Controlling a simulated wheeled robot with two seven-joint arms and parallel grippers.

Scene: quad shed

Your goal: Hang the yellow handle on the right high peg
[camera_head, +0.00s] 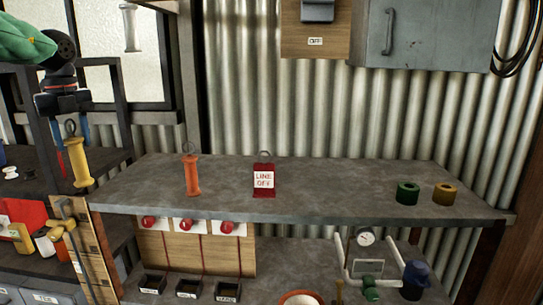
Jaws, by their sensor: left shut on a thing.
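The yellow handle (77,161) hangs upright at the left, with a dark wire loop on its top. My left gripper (71,128) comes in from the upper left, pointing down, and is shut on the handle at its loop. The handle is in front of the left end of the grey bench, clear of its top. A pale handle (129,28) hangs at the top left before the window frame; its support is cut off by the picture edge. I cannot make out the right high peg. My right gripper is not in view.
An orange handle (192,175) with a loop stands on the grey bench (330,180). Beside it is a red "LINE OFF" tag (264,181). The bench's middle is clear. A grey cabinet (430,35) hangs above.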

